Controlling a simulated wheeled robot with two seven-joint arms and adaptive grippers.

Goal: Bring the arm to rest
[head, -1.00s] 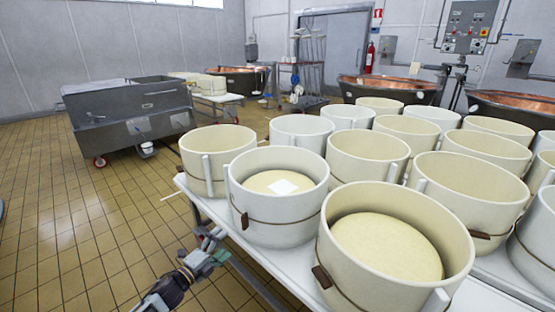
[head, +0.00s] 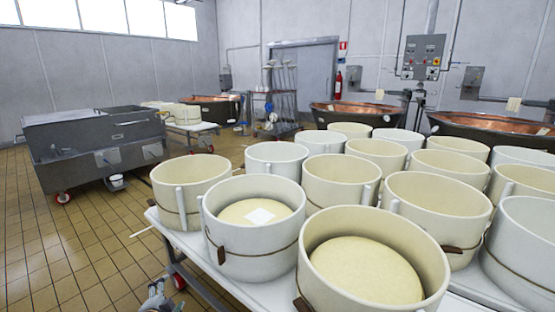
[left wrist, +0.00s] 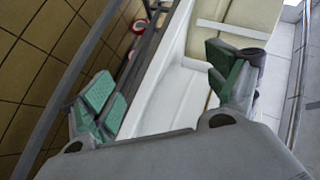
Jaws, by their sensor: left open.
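My left gripper (head: 158,297) shows at the bottom edge of the head view, left of the white table and low beside its front edge. In the left wrist view its two green-padded fingers (left wrist: 165,82) stand wide apart with nothing between them. Beyond the fingers are the white table edge and the side of a mould. The rest of the left arm is below the head view. My right gripper is in neither view.
The white table (head: 185,239) carries several round cheese moulds (head: 375,260); one cheese has a white square (head: 260,216) on it. A grey steel cart (head: 92,150) stands at left. Copper vats (head: 365,115) line the back. Tiled floor (head: 75,245) at left is free.

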